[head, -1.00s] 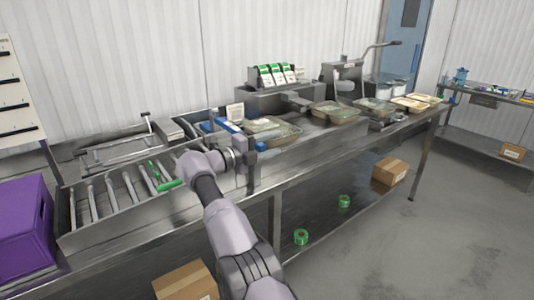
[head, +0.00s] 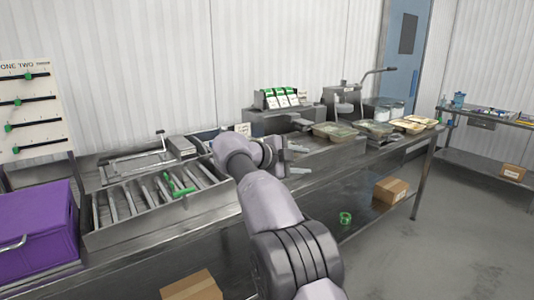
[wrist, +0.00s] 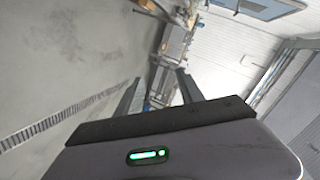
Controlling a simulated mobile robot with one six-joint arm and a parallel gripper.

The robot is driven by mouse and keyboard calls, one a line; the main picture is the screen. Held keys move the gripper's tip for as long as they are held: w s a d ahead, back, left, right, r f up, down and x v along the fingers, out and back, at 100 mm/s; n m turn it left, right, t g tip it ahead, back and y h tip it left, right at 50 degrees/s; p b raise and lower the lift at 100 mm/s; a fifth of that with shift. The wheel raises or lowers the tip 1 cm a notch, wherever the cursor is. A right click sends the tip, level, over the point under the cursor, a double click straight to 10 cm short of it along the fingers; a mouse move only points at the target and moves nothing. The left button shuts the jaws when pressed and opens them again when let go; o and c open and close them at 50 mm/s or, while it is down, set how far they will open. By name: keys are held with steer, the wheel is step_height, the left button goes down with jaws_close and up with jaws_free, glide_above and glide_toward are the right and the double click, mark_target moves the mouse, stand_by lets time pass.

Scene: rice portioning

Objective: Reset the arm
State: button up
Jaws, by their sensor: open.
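My gripper (head: 296,159) is at the end of my raised arm, in front of the steel bench (head: 330,172), pointing right. Its two fingers are apart with nothing between them. In the wrist view my gripper (wrist: 157,88) shows the two fingers spread, with floor, a bench and a white wall beyond. The part of the bench behind my arm is hidden.
A steel rack with a green-handled tool (head: 178,186) and a purple crate (head: 38,232) stand at the left. Several filled trays (head: 335,131) line the bench at right. A cardboard box (head: 390,190) and green roll (head: 345,218) are below.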

steer(key=s+d+n+g+y, duration=0.3)
steer(key=s+n+y, duration=0.55)
steer(key=s, duration=1.45)
steer(key=s+a+f+n+y, duration=0.1)
steer(key=s+a+f+n, duration=0.1)
steer(key=s, duration=0.6)
steer(key=s+a+f+n+y, duration=0.2)
steer(key=s+f+n, duration=0.2)
steer(key=s, duration=0.4)
steer(key=s+a+f+n+y, duration=0.2)
steer(key=s+f+n, duration=0.2)
steer(key=s, duration=0.5)
steer(key=shift+f+t, duration=0.15)
steer(key=shift+t, duration=0.25)
